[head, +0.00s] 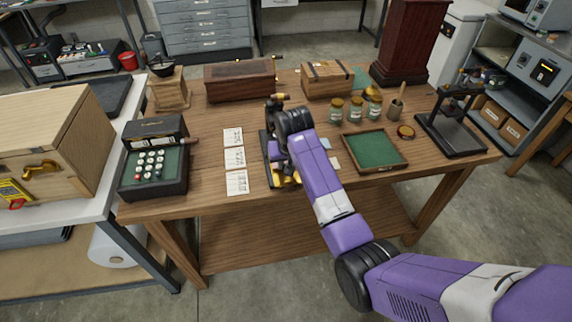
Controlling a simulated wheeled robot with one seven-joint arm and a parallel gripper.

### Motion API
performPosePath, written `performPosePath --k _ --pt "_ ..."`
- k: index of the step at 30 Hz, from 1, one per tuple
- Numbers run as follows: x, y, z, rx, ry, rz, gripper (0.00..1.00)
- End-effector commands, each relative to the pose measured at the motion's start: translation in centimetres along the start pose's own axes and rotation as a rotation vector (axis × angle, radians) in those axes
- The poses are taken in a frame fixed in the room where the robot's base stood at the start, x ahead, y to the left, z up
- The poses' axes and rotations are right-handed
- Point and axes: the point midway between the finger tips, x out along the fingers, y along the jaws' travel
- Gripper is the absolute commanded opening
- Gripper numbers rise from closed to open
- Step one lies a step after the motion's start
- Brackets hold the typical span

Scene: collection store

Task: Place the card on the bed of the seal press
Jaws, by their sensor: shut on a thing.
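My gripper (280,148) is over the middle of the wooden table, mostly hidden behind my own wrist and forearm. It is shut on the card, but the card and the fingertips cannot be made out. A dark device with brass-coloured parts (267,147) stands right at my gripper, partly covered by the arm; it may be the seal press. Its bed is hidden, so I cannot tell whether the card touches it. Another black press-like frame (452,137) stands at the table's right end. Three printed white cards (235,158) lie in a column left of my gripper.
Wooden boxes (240,82) stand at the back. A black keyed machine (155,165) is at the left. Bare tabletop shows left of the cards.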

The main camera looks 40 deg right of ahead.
Motion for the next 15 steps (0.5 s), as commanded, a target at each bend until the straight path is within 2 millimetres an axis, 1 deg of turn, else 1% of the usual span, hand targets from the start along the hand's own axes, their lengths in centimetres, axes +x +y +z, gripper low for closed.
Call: performPosePath --k 1,4,15 --pt "0.5 0.0 0.3 0.0 -0.001 0.0 0.0" --pt "1.2 0.0 0.5 0.0 0.002 0.0 0.0" --pt "1.6 0.0 0.6 0.0 0.001 0.0 0.0"
